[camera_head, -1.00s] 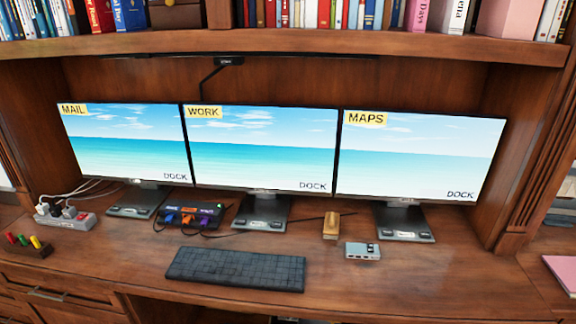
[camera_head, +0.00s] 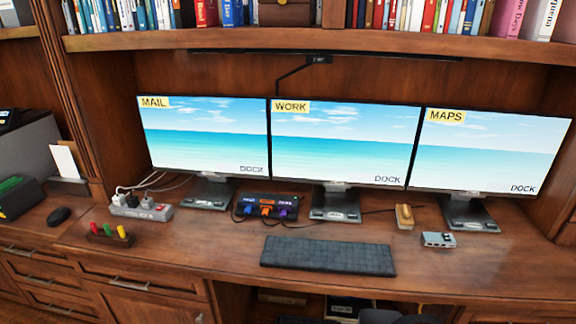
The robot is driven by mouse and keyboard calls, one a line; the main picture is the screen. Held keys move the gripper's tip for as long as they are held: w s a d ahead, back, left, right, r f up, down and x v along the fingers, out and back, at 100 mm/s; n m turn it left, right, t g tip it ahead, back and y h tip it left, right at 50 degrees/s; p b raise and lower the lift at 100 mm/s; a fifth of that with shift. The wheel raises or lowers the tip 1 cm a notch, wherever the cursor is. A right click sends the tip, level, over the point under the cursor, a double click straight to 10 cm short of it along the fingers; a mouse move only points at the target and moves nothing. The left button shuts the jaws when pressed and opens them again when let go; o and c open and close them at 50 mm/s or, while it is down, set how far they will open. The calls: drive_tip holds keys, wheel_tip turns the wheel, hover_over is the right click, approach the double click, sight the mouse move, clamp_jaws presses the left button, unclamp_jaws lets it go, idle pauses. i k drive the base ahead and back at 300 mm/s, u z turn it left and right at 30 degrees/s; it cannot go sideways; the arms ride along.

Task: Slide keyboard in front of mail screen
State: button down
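The dark keyboard (camera_head: 328,256) lies flat on the wooden desk, near its front edge. It sits in front of the middle screen, labelled WORK (camera_head: 344,143). The mail screen (camera_head: 203,137), labelled MAIL, is the left one of three and stands on a grey foot (camera_head: 208,193). The desk in front of the mail screen is bare between the keyboard and a small block with coloured pegs (camera_head: 110,235). My gripper is not clearly visible; dark shapes at the bottom edge cannot be made out.
A hub with coloured plugs (camera_head: 265,207) and cables lies between the mail and work feet. A power strip (camera_head: 141,208) is at left. A wooden block (camera_head: 404,217) and a small grey box (camera_head: 438,240) lie right of the keyboard. The maps screen (camera_head: 490,150) stands at right.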

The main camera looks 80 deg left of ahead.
sight(335, 257)
drive_tip(key=z, duration=0.05)
drive_tip(key=k, duration=0.5)
drive_tip(key=u, duration=2.2)
